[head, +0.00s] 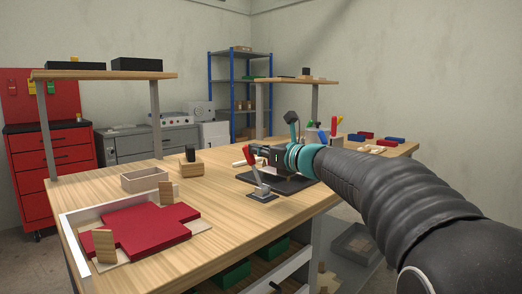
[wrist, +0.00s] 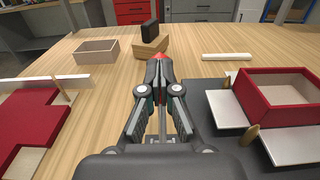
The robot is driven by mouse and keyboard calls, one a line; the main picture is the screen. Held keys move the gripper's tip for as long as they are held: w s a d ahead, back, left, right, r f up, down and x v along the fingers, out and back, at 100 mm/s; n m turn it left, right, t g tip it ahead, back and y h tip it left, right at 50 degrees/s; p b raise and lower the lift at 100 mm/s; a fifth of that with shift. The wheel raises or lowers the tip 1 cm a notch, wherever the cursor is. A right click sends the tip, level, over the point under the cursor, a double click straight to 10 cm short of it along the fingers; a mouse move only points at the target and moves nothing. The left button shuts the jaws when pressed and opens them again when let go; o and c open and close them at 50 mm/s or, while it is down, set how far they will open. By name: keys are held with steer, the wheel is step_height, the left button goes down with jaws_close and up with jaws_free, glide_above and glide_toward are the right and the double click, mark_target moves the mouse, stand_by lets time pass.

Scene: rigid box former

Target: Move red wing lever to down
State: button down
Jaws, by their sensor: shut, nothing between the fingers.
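The red wing lever (head: 252,164) stands raised on a small metal base (head: 262,196) near the table's front edge, leaning slightly to the left in the head view. In the wrist view a bit of red (wrist: 162,55) shows just beyond my fingertips, and a metal piece shows below between the fingers. My gripper (head: 264,154) is shut and empty, with its fingertips close to the lever's upper part. In the wrist view my gripper (wrist: 158,68) hides most of the lever. I cannot tell whether they touch.
A red open box (wrist: 285,90) with pale flaps sits on a dark plate to the right. A red cross-shaped blank (head: 145,228) lies in a white-edged tray at left. A wooden tray (head: 146,180) and a wooden block with a black piece (head: 191,168) stand behind. Bare tabletop lies between.

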steer(key=shift+a, duration=0.15)
steer(key=shift+s+r, duration=0.15)
steer(key=s+d+r+p, duration=0.1)
steer(key=s+d+r, duration=0.6)
steer(key=s+d, duration=0.1)
steer(key=shift+s, duration=0.5)
steer(key=shift+f, duration=0.1)
stand_by(0.8)
